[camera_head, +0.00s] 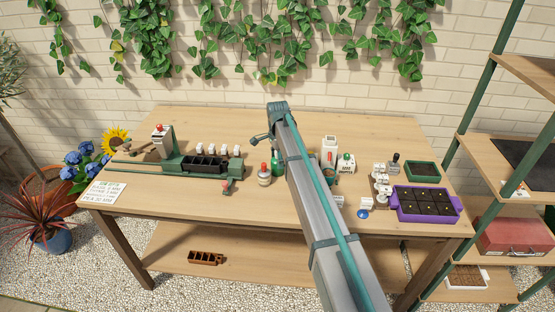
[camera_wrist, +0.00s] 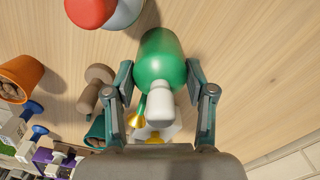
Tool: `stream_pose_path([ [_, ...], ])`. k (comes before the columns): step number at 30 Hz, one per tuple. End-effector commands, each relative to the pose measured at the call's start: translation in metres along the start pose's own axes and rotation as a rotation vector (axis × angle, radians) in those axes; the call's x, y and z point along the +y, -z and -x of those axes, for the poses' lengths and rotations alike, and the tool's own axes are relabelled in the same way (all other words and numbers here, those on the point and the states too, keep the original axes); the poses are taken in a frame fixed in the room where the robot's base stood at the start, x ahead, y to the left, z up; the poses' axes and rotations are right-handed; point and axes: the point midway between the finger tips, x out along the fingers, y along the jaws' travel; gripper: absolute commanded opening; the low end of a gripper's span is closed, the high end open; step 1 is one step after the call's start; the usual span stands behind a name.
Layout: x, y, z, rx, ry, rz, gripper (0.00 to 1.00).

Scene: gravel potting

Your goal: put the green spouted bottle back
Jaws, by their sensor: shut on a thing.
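The green spouted bottle (camera_wrist: 163,62) has a rounded green body and a white top, with a gold-tipped part (camera_wrist: 138,112) beside it. My gripper (camera_wrist: 160,84) is shut on this bottle, one finger on each side. In the head view the bottle (camera_head: 275,161) shows only as a green sliver left of my arm, which hides the rest and most of my gripper. I cannot tell whether its base touches the table.
A red-capped bottle (camera_head: 264,176) stands close to the left. A green device with a dark cell tray (camera_head: 205,166) is farther left. Right of my arm are a white bottle (camera_head: 329,146), several small items and a purple tray (camera_head: 424,218). The table's front middle is mostly clear.

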Motion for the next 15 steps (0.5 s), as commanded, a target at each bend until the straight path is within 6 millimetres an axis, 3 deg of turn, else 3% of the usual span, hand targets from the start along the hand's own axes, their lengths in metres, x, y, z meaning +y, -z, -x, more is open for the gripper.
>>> stream_pose_path([
  [1,0.0,0.0,-0.0009,0.0,0.0,0.0,0.58],
  [5,0.0,0.0,-0.0005,0.0,0.0,0.0,0.8],
  [15,0.0001,0.0,0.0006,0.0,0.0,0.0,0.8],
])
